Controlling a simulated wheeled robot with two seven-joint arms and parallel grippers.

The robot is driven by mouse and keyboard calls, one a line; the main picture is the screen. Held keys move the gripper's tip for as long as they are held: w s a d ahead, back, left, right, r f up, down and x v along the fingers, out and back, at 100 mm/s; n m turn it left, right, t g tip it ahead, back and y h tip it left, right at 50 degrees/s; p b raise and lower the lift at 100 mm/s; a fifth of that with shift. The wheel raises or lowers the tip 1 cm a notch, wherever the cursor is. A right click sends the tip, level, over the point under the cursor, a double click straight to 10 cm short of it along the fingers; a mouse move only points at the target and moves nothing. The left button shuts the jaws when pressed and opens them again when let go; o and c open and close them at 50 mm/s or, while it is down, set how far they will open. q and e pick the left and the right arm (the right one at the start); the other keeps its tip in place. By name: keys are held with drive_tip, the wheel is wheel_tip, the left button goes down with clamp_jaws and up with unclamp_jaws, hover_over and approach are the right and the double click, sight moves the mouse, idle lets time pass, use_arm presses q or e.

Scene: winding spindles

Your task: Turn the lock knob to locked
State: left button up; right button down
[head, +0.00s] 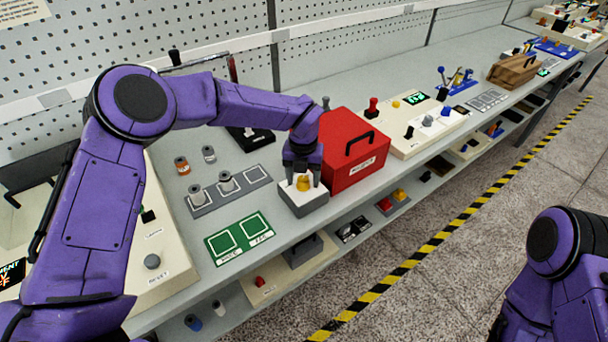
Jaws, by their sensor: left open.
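The lock knob (304,184) is a small yellow knob on top of a grey and white box (306,205) near the bench's front edge. My left gripper (301,176) points down over it, with one dark finger on each side of the knob. The gripper is open; I cannot tell whether a finger touches the knob. The gripper hides part of the knob and of the box's top, and any lock marking is too small to read. Only part of my right arm shows at the lower right; its gripper is out of view.
A red toolbox (352,160) with a black handle stands close to the right of the knob box. To the left are a grey spindle holder (232,194) and a green two-square mat (240,238). A cream control panel (415,135) lies further right. A perforated wall is behind.

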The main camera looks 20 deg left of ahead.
use_arm(q)
drive_tip(key=c, duration=1)
drive_tip(key=shift+d, duration=0.15)
drive_tip(key=shift+c, duration=0.2)
drive_tip(key=shift+f+n+b, duration=0.2)
drive_tip(key=shift+n+b, duration=0.4)
drive_tip(key=shift+b, duration=0.35)
drive_tip(key=n+b, duration=1.4)
drive_tip(key=b, duration=0.2)
drive_tip(key=shift+f, duration=0.1)
drive_tip(key=shift+r+n+b, duration=0.2)
drive_tip(key=shift+n+b, duration=1.1)
